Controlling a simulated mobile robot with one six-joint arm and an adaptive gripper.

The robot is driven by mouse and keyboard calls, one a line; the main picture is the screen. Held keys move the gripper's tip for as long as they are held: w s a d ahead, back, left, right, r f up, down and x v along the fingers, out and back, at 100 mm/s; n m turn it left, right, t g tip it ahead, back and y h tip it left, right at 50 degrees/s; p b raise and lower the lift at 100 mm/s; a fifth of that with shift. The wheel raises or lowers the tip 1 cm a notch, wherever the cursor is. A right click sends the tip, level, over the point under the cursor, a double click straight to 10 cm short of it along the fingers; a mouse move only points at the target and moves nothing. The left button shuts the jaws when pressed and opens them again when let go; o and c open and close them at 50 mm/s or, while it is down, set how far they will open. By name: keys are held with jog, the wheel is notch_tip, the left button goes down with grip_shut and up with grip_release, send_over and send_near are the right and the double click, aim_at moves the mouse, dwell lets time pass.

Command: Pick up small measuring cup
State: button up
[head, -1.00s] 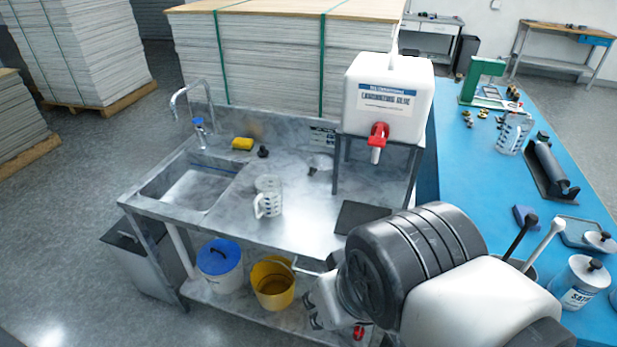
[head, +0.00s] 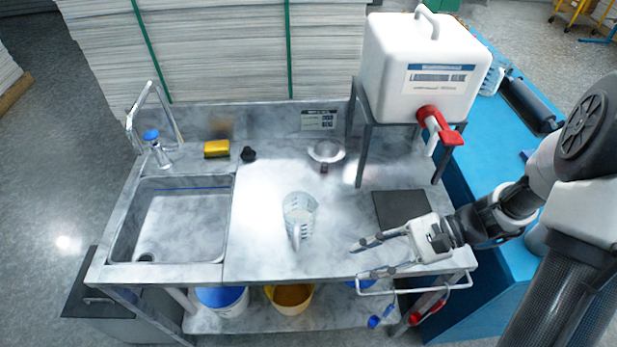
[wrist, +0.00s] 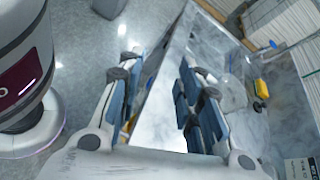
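A clear measuring cup (head: 300,213) with blue markings stands upright on the marble counter (head: 260,252), right of the sink, its handle toward the front edge. My gripper (head: 358,261) is at the counter's front edge, right of the cup and apart from it. Its fingers point left. In the wrist view my gripper (wrist: 160,75) has its fingers spread with nothing between them. A clear cup shape (wrist: 233,95) shows there beyond the right finger, partly hidden by it.
A white glue tank (head: 425,75) with a red tap stands on a metal stand at the back right. A dark mat (head: 402,208) lies below it. The sink (head: 175,222), yellow sponge (head: 216,149) and strainer (head: 326,151) are left and behind. A rail (head: 415,291) runs along the front right edge.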

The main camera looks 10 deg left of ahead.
aim_at(296, 250)
jog(key=w+f+m+t+y, duration=0.1)
jog(key=f+m+t+y, duration=0.1)
jog(key=f, duration=0.1)
jog(key=w+f+m+t+y, duration=0.1)
jog(key=f+m, duration=0.2)
jog(key=w+d+f+m+t+y, duration=0.1)
jog(key=w+f+m+t+y, duration=0.1)
jog(key=f+m, duration=0.1)
jog(key=shift+f+t+y+p, duration=0.3)
jog(key=shift+f, duration=0.15)
jog(key=shift+w+a+f, duration=0.1)
jog(key=shift+a+f, duration=0.05)
jog(key=shift+a, duration=0.15)
jog(key=shift+m, duration=0.3)
jog(key=a+b, duration=0.1)
jog(key=a, duration=0.4)
jog(key=w+a+b, duration=0.1)
jog(key=a, duration=0.5)
jog(key=a+b, duration=0.1)
jog(key=a, duration=0.5)
jog(key=shift+w+f, duration=0.1)
jog(key=shift+w, duration=0.15)
jog(key=shift+d, duration=0.1)
jog(key=shift+c, duration=0.3)
grip_shut()
